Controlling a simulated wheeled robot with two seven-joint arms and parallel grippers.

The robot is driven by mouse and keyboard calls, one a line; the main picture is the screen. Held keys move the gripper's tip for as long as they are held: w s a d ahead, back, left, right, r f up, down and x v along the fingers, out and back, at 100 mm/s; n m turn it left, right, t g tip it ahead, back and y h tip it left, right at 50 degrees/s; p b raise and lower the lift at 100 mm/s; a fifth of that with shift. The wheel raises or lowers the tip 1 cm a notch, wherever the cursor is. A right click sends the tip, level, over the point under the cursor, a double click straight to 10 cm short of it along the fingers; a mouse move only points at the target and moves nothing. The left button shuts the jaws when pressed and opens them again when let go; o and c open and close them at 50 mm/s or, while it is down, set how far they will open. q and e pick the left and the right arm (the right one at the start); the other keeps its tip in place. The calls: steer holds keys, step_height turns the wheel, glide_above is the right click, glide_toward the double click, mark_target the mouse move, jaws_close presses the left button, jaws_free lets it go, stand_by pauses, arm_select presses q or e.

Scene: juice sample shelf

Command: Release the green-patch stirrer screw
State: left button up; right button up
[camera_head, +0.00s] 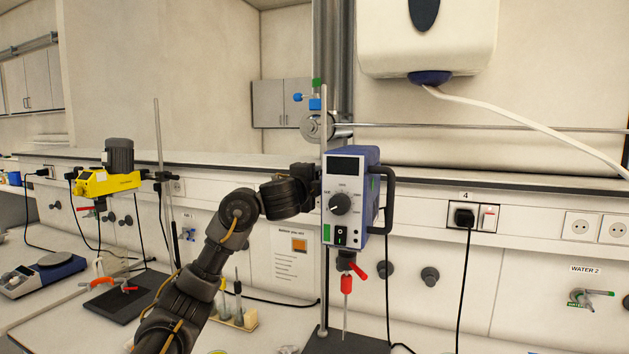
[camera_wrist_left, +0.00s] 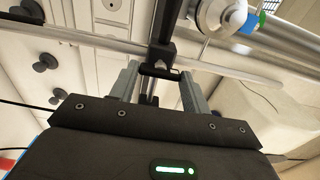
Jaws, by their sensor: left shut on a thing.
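The blue overhead stirrer (camera_head: 368,200) with a green patch (camera_head: 326,234) on its front hangs on an upright metal rod (camera_head: 324,130). My left gripper (camera_head: 312,188) is at the rod, just left of the stirrer. In the left wrist view, my left gripper (camera_wrist_left: 160,82) is shut on the black clamp screw (camera_wrist_left: 160,71), whose handle lies between the two grey fingers. In the head view the screw's grip is hidden by my dark gripper and the clamp. My right gripper is not in view.
A yellow stirrer (camera_head: 108,183) stands on another rod at the left. A blue-and-grey scale (camera_head: 42,274) is at far left.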

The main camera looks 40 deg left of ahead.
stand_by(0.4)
arm_select(q)
steer(key=o, duration=1)
steer(key=p+v, duration=0.7)
steer(key=v, duration=0.4)
steer(key=shift+w, duration=0.1)
steer(key=shift+a, duration=0.1)
